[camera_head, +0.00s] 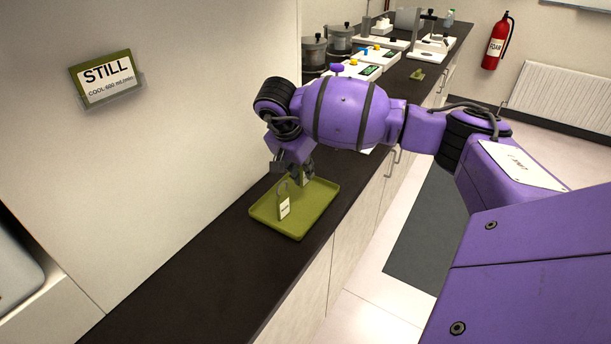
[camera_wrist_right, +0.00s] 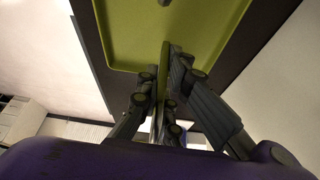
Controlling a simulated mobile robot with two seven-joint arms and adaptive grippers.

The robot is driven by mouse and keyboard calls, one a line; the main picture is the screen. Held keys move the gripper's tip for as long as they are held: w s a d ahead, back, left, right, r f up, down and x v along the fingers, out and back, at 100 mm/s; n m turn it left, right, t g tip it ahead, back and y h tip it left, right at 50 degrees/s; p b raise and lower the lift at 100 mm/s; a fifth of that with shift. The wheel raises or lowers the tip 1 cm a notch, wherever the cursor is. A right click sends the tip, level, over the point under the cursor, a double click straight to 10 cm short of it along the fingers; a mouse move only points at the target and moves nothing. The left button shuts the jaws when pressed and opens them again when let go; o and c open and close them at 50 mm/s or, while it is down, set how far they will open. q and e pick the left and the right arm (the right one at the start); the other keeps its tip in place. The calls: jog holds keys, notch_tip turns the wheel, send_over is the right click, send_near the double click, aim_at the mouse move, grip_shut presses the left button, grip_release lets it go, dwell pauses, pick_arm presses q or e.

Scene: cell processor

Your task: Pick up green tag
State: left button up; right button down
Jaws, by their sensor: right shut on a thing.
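The green tray (camera_head: 297,229) lies on the dark counter. My right gripper (camera_head: 304,178) is low over the tray's far part, fingers pointing down. In the wrist view, my right gripper (camera_wrist_right: 168,85) is shut on a thin green tag (camera_wrist_right: 166,60), seen edge-on. In the head view that tag is mostly hidden by the fingers. A second tag (camera_head: 284,208), with a white face and a grey hook, stands in the tray just in front of the gripper, apart from it as far as I can tell. My left gripper is not in view.
A wall sign reading STILL (camera_head: 107,78) hangs in a clear holder at the left. Lab devices (camera_head: 373,58) and metal pots (camera_head: 314,53) stand farther along the counter (camera_head: 205,285). The wall runs close beside the tray. The near counter is clear.

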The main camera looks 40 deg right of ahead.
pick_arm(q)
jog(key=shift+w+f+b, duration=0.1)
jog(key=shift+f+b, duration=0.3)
pick_arm(e)
jog(key=s+d+r, duration=0.1)
jog(key=s+r, duration=1)
jog(key=s, duration=0.3)
jog(key=shift+d, duration=0.4)
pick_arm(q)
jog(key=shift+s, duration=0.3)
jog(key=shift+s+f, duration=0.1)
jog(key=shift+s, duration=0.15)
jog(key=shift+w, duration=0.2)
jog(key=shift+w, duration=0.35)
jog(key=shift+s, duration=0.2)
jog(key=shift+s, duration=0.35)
